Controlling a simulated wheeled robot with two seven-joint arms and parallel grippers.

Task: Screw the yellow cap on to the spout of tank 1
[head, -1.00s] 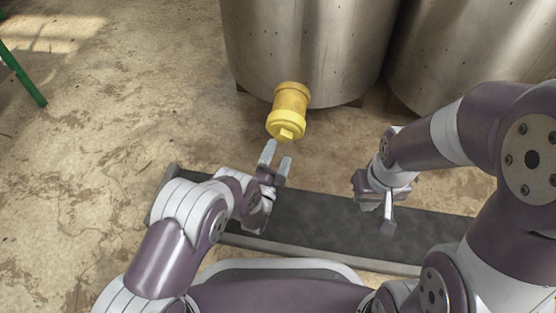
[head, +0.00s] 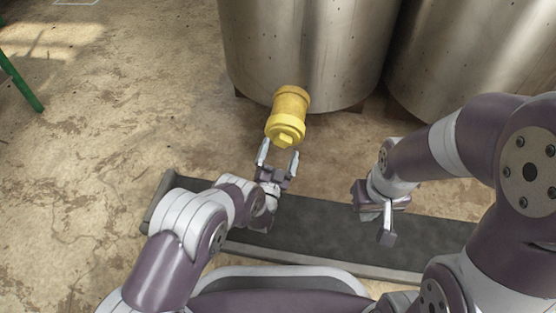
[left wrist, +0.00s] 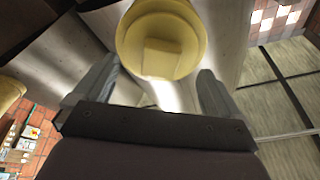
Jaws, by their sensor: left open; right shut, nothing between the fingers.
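A metal tank (head: 330,50) stands at the top middle of the head view. A yellow spout (head: 291,102) sticks out from its lower front, and a yellow cap (head: 285,132) with a square knob sits at the spout's near end. How far the cap is screwed on cannot be told. In the left wrist view the cap (left wrist: 161,42) faces the camera, just beyond the fingertips. My left gripper (head: 279,158) is open, with its fingers pointing at the cap and nothing between them. My right gripper (head: 387,238) is shut and empty, pointing down over the dark strip.
A second metal tank (head: 470,60) stands to the right of the first. A long dark strip (head: 320,225) with a raised edge lies between my body and the tanks. A green leg (head: 20,82) shows at the far left. The floor at left is clear.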

